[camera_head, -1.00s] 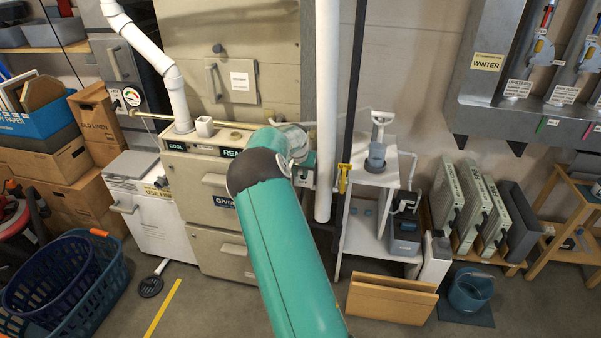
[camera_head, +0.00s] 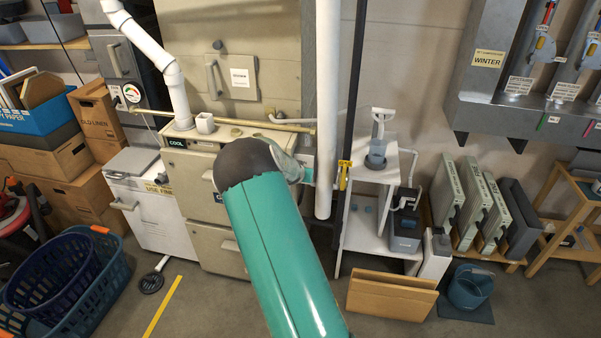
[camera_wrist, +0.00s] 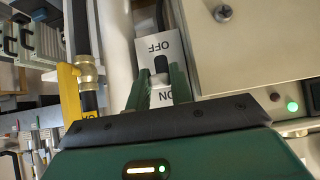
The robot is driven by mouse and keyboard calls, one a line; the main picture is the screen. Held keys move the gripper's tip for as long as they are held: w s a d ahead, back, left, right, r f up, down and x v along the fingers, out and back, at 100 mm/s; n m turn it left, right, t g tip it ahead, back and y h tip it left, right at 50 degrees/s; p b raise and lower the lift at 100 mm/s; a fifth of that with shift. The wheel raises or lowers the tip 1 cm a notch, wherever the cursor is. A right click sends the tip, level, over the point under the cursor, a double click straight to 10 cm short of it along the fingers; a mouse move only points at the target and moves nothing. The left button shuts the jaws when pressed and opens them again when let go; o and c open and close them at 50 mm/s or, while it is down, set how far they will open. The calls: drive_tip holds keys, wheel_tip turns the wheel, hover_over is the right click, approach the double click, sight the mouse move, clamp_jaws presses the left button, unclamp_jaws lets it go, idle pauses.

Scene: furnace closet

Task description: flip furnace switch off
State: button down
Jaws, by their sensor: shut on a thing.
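The furnace (camera_head: 213,250) is the beige cabinet behind my arm in the head view. In the wrist view, the furnace switch plate (camera_wrist: 150,45) is pale grey, with OFF at the far end and ON at the end near my gripper; both labels appear upside down. A dark slot shows in its middle, and the pale switch lever (camera_wrist: 160,96) sits at the ON end. My gripper (camera_wrist: 158,88) has its two green fingers on either side of the lever, shut on it. In the head view my arm hides the gripper and most of the switch.
A white vertical pipe (camera_head: 327,120) and a black pipe (camera_head: 352,130) with a yellow valve handle (camera_head: 344,174) stand just right of the switch. A white shelf stand (camera_head: 375,225) is farther right. Blue baskets (camera_head: 70,280) lie at left. Some floor in front is clear.

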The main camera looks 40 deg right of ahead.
wheel_tip(320, 180, down, 2)
drive_tip(key=t+h, duration=0.2)
drive_tip(key=shift+h, duration=0.4)
drive_tip(key=shift+w+d+f+t+h, duration=0.1)
drive_tip(key=shift+f+t+h, duration=0.2)
drive_tip(key=shift+t+h, duration=0.3)
drive_tip(key=shift+w+d+f+t+h, duration=0.1)
drive_tip(key=shift+f+t+h, duration=0.15)
drive_tip(key=shift+t+h, duration=0.3)
drive_tip(key=c, duration=1.5)
unclamp_jaws()
drive_tip(key=shift+s+a, duration=0.1)
drive_tip(key=v, duration=1.3)
drive_tip(key=shift+s+a, duration=0.15)
drive_tip(key=shift+a, duration=0.1)
